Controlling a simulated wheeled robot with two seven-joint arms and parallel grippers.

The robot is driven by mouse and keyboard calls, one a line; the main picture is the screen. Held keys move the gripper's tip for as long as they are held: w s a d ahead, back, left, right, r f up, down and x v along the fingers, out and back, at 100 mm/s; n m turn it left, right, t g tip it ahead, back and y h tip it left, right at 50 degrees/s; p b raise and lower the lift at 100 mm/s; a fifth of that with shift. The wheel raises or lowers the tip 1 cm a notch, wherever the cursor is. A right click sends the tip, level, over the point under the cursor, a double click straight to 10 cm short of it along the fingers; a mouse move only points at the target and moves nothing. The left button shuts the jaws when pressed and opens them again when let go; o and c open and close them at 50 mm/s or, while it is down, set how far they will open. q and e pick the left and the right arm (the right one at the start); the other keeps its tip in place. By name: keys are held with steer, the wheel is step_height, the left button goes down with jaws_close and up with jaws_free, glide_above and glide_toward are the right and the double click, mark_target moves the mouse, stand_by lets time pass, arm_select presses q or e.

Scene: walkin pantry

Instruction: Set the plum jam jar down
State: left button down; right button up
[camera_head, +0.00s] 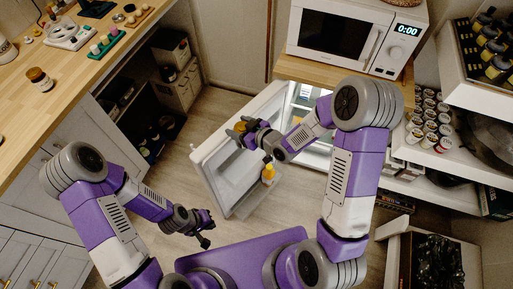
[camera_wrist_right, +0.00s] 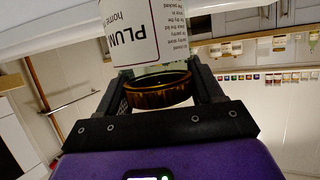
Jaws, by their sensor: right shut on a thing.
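The plum jam jar (camera_wrist_right: 150,35) has a white label reading "PLUM" and a dark amber lid (camera_wrist_right: 160,93). My right gripper (camera_head: 248,135) is shut on the jar at its lid end, with one finger on each side in the right wrist view. In the head view the jar (camera_head: 240,127) shows as a small brownish shape at the gripper tip, over the open white fridge door (camera_head: 207,153). Whether it touches anything there cannot be told. My left gripper (camera_head: 207,231) is empty, its fingers apart, low over the floor.
The fridge (camera_head: 312,98) stands open under a counter with a microwave (camera_head: 335,38). A yellow-orange bottle (camera_head: 268,172) stands in the door shelf. Another jar (camera_head: 38,78) stands on the wooden counter (camera_head: 65,85) at left, which has bare room. Shelves with cans (camera_head: 428,120) are at right.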

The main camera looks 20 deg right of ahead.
mark_target(236, 150)
step_height(236, 150, down, 18)
steer(key=b, duration=0.4)
steer(key=shift+a, duration=0.1)
steer(key=shift+r, duration=0.1)
steer(key=o, duration=1.4)
steer(key=shift+f, duration=0.2)
steer(key=shift+c, duration=0.2)
